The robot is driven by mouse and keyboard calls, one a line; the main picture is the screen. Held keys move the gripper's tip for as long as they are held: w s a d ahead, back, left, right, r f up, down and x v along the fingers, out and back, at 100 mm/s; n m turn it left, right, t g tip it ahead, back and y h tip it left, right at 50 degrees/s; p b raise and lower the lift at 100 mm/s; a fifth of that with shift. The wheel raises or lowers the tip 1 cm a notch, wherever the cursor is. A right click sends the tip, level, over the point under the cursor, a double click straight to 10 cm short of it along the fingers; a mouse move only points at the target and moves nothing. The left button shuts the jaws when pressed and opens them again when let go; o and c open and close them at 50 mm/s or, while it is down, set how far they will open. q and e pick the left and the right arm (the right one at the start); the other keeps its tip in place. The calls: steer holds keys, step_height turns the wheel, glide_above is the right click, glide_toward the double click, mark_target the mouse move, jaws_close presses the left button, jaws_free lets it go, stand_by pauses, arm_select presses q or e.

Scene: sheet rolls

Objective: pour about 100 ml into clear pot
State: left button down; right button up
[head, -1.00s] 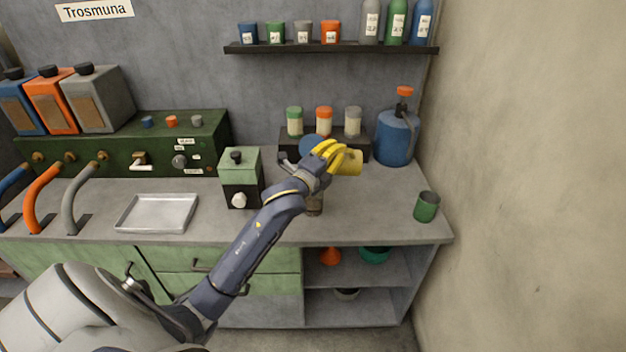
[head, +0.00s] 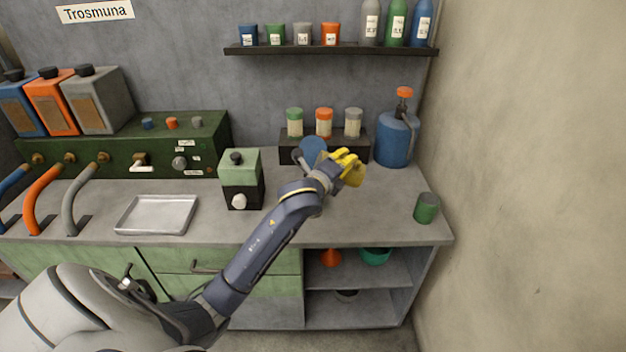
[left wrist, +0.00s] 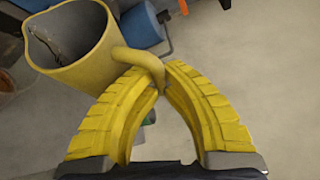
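My left gripper (head: 345,168) has yellow ribbed fingers and hangs above the counter, right of the middle. In the left wrist view, its fingertips (left wrist: 152,75) close on the handle of a yellow mug (left wrist: 75,58). The mug's rim and grey interior show there, with a dark wavy line inside; I cannot tell how much liquid it holds. In the head view the mug is hard to separate from the yellow fingers. I cannot make out the clear pot; the arm covers the counter just below the gripper. My right gripper is not in view.
A blue canister (head: 392,140) with an orange top stands behind the gripper, and a green cup (head: 427,209) stands to its right. A dark rack (head: 350,150) holds several jars. A green-and-black box (head: 240,180) and a metal tray (head: 157,214) are to the left.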

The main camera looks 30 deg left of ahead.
mark_target(355, 177)
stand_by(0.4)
arm_select(q)
steer(key=shift+w+d+f+m+g, duration=0.2)
steer(key=shift+d+f+m+g, duration=0.15)
steer(key=shift+f, duration=0.15)
steer(key=shift+w+d+f+m+g, duration=0.25)
steer(key=shift+f+m, duration=0.1)
steer(key=shift+f, duration=0.15)
steer(key=shift+f+y, duration=0.1)
steer(key=shift+y, duration=0.2)
